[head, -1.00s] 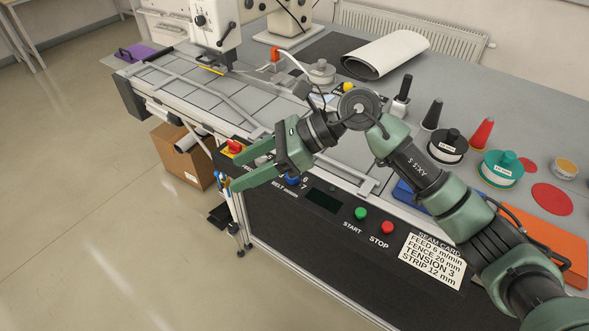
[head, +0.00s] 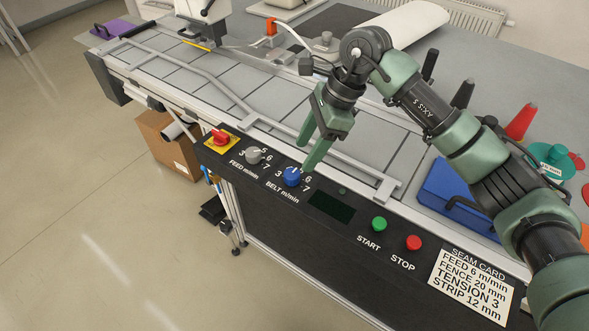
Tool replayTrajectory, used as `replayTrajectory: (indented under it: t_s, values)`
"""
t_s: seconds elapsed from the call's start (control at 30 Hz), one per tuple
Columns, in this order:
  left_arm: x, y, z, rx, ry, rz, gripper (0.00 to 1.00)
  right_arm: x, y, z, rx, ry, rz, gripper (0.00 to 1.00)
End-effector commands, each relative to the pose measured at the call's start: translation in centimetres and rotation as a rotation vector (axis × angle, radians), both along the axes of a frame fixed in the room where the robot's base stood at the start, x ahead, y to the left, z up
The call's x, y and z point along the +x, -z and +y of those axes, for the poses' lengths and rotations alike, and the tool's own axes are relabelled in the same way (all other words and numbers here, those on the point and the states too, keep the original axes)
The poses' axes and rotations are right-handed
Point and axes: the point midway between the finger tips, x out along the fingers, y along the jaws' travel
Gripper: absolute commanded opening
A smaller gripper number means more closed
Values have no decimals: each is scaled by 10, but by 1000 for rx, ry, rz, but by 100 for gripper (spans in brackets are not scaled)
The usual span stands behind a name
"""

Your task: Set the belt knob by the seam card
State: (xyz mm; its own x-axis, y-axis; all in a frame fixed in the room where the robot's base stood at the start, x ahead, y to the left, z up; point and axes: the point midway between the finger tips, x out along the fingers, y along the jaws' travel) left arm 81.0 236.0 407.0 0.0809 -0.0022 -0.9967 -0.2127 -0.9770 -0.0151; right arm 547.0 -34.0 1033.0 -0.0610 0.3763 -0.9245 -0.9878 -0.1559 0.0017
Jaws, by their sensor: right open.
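The blue belt knob (head: 292,177) is on the black front panel, above the label BELT m/min. Numbers 3, 5, 6 and 7 show around it. A pale mark points roughly up, near the 5; its exact setting is too small to tell. The seam card (head: 471,287) is at the panel's right end and reads FEED 6 m/min, FENCE 20 mm, TENSION 3, STRIP 12 mm. My right gripper (head: 307,155) is open and empty, its fingers pointing down-left just above and right of the belt knob, apparently apart from it. My left gripper is out of view.
The grey feed knob (head: 253,156) and a red switch on a yellow plate (head: 220,138) are left of the belt knob. A dark display (head: 331,207), green START button (head: 379,224) and red STOP button (head: 413,243) are to its right. A rail (head: 310,145) runs behind.

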Motion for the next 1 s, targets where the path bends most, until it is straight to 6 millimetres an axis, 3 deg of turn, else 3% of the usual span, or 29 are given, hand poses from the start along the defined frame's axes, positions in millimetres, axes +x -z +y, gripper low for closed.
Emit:
replayTrajectory:
  t_s: [0.43,0.83,1.0]
  values:
    - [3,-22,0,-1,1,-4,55,-5,57,25,1,0,3,55]
    - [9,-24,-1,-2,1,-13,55,-5,67,29,2,-1,1,55]
    - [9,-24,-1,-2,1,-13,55,-5,67,28,2,-1,0,8]
